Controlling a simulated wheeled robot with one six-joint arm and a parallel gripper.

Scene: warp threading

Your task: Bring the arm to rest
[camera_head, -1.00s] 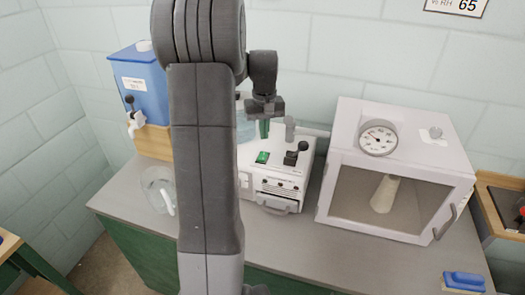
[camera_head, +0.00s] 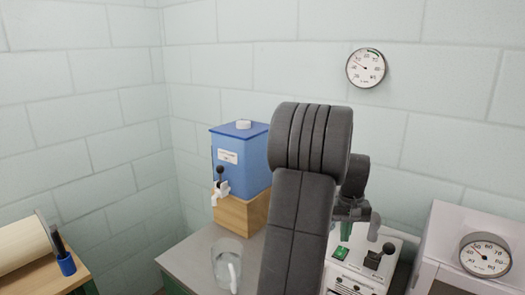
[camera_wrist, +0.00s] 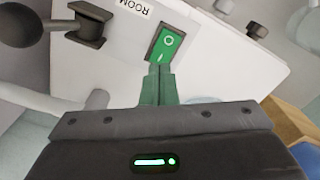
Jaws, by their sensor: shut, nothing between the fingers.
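My gripper (camera_wrist: 157,72) is shut and empty, its two green fingers pressed together. In the wrist view the fingertips overlap the lower edge of a green rocker switch (camera_wrist: 167,45) on a white machine (camera_wrist: 125,65). I cannot tell whether they touch it. In the head view my gripper (camera_head: 345,232) points down just above the green switch (camera_head: 341,253) on the machine top (camera_head: 362,262). My raised arm covers part of the machine and the table.
A blue tank (camera_head: 241,160) with a tap stands on a wooden block (camera_head: 240,214) at the left. A clear jug (camera_head: 227,265) is in front of it. A white cabinet with a dial (camera_head: 485,255) stands at the right. A round gauge (camera_head: 366,68) hangs on the wall.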

